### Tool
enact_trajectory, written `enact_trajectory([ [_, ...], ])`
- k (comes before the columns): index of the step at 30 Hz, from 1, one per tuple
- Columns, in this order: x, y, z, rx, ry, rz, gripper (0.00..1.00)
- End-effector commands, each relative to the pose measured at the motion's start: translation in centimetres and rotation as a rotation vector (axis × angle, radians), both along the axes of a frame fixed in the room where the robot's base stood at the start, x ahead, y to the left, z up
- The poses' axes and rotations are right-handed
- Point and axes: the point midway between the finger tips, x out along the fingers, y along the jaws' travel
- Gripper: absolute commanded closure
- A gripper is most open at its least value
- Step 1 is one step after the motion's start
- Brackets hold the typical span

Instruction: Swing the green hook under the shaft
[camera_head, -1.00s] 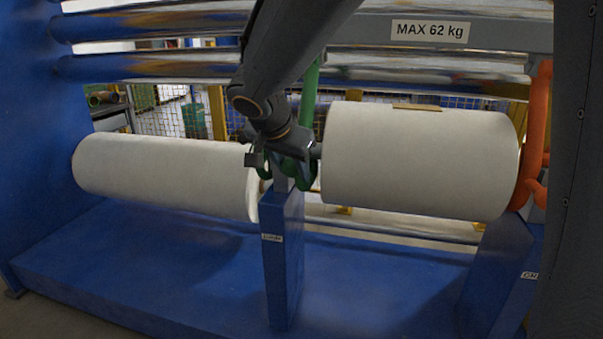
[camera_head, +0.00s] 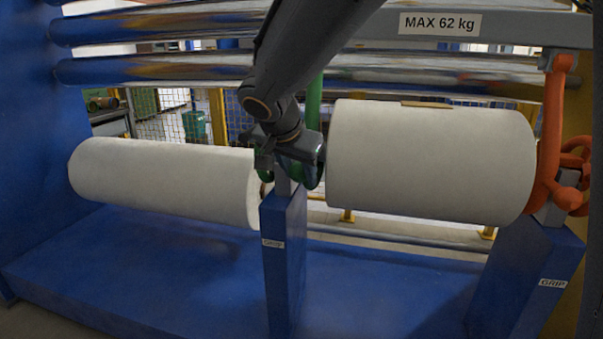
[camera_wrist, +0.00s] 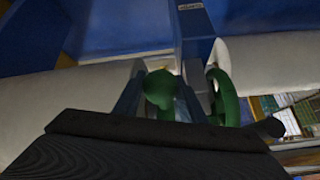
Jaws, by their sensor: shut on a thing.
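The green hook (camera_head: 313,112) hangs down behind my arm, just left of the right-hand white roll (camera_head: 430,160). Its lower part is largely hidden by my gripper (camera_head: 277,166). In the wrist view the green hook (camera_wrist: 225,98) shows as a curved bar, and a green part of it (camera_wrist: 160,88) sits between my fingers. My gripper is shut on that green part, close above the blue middle post (camera_head: 284,235). The shaft end between the two rolls is mostly hidden, so I cannot tell whether the hook is under it.
A left-hand white roll (camera_head: 165,178) lies between the blue side wall and the middle post. An orange hook (camera_head: 548,140) hangs at the right roll's far end, beside a blue right post (camera_head: 520,275). A grey beam (camera_head: 510,27) and shiny rollers cross above.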

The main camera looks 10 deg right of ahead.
Motion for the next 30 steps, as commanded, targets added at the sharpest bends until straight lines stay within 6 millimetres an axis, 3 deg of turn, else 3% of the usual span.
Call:
enact_trajectory([
  [5,0.2,-0.1,-0.1,-0.001,-0.001,0.001,1.0],
  [6,0.2,-0.2,-0.1,-0.001,-0.001,0.001,0.61],
  [9,0.2,-0.1,-0.1,-0.002,0.0,0.001,0.45],
  [20,-0.1,0.2,0.3,0.0,-0.002,0.003,0.45],
  [30,-2.9,1.4,4.5,0.0,-0.003,0.004,0.45],
])
